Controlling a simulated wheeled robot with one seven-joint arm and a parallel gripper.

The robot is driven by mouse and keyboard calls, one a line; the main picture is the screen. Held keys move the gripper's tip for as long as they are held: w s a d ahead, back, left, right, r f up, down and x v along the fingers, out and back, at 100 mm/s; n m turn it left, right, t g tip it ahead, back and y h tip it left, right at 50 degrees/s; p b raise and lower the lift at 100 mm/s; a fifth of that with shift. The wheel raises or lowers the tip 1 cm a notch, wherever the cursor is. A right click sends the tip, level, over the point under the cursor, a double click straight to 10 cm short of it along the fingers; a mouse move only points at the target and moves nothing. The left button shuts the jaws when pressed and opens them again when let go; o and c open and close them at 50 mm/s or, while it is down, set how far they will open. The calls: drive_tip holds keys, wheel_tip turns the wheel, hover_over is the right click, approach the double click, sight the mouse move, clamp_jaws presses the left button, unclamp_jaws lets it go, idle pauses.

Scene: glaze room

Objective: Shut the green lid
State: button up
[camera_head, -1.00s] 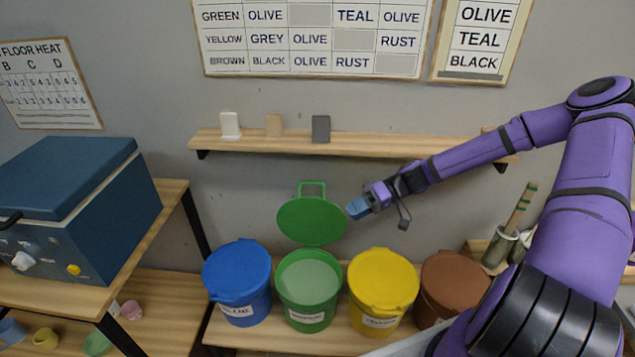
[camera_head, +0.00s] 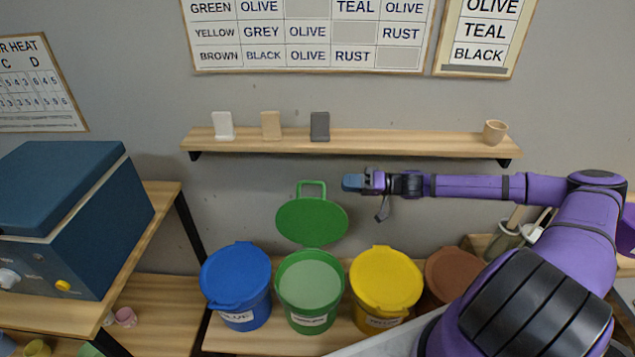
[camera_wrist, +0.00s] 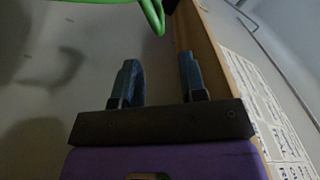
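The green lid (camera_head: 312,221) stands raised, tilted up behind the green bucket (camera_head: 309,290), with its loop handle at the top. The bucket is open and pale green glaze shows inside. My gripper (camera_head: 352,182) is above and to the right of the lid, pointing left, apart from it. In the wrist view the two blue fingers (camera_wrist: 158,78) of my gripper stand apart with nothing between them. The green handle (camera_wrist: 110,5) shows at the top edge of the wrist view, beyond the fingertips.
A blue bucket (camera_head: 236,285) and a yellow bucket (camera_head: 385,287), both lidded, flank the green one. A brown bucket (camera_head: 450,275) is at right, partly behind my arm. A wooden shelf (camera_head: 350,143) runs above my gripper. A blue kiln (camera_head: 75,220) stands at left.

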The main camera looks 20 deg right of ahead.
sight(318, 183)
drive_tip(key=x, duration=0.9)
drive_tip(key=shift+s, duration=0.1)
clamp_jaws()
